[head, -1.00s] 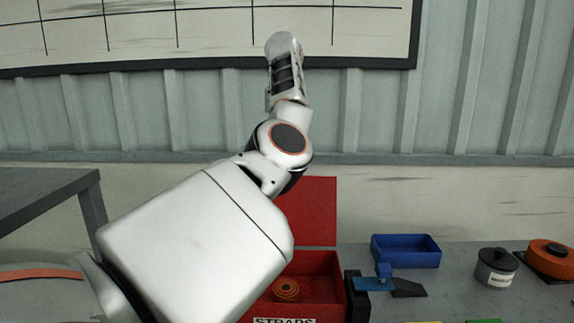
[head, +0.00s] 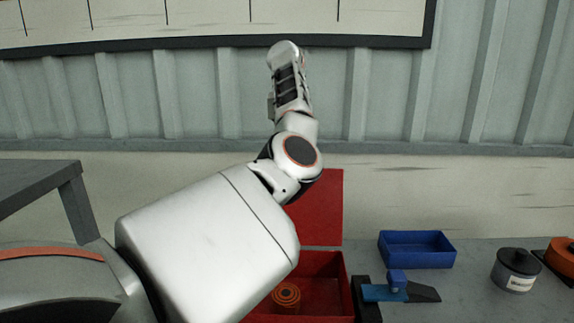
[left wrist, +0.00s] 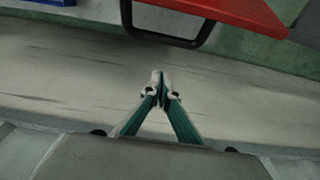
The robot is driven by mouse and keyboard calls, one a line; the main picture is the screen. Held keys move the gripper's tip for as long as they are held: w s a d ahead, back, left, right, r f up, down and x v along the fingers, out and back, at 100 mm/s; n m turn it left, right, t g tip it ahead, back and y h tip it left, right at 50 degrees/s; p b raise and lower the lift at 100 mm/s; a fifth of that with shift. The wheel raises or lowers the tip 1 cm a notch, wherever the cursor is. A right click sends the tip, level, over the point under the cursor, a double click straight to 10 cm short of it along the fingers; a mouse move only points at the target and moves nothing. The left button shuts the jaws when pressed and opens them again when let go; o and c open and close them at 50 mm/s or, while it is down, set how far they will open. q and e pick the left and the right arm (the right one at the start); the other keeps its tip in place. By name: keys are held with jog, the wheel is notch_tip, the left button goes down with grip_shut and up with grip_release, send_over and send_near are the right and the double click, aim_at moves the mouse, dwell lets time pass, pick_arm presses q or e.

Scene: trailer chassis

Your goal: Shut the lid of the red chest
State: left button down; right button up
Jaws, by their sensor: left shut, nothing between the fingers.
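The red chest (head: 346,285) stands on the bench with its lid (head: 322,210) raised upright at the back. My left arm hides the chest's left part and part of the lid. An orange ringed roll (head: 286,297) sits inside. My left arm reaches up in front of the lid, its wrist above the lid's top edge. In the left wrist view my left gripper (left wrist: 158,76) is shut and empty, fingertips together. Past the fingertips a red panel (left wrist: 225,10), seemingly the lid, shows with a dark bar handle (left wrist: 165,40), apart from the fingers in the picture. My right gripper is not in view.
Right of the chest are a blue tray (head: 416,265), a blue and dark tool (head: 400,293), a grey lidded pot (head: 517,270) and an orange item (head: 562,255). A grey table (head: 40,185) stands at left. A ribbed wall (head: 380,90) rises behind.

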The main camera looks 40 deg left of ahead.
pick_arm(q)
jog(key=shift+s+d+f+p, duration=0.3)
jog(key=shift+s+d+f, duration=0.25)
jog(key=shift+s, duration=0.15)
jog(key=shift+s+d+f+p, duration=0.25)
jog(key=shift+s+d+f, duration=0.25)
jog(key=shift+s, duration=0.2)
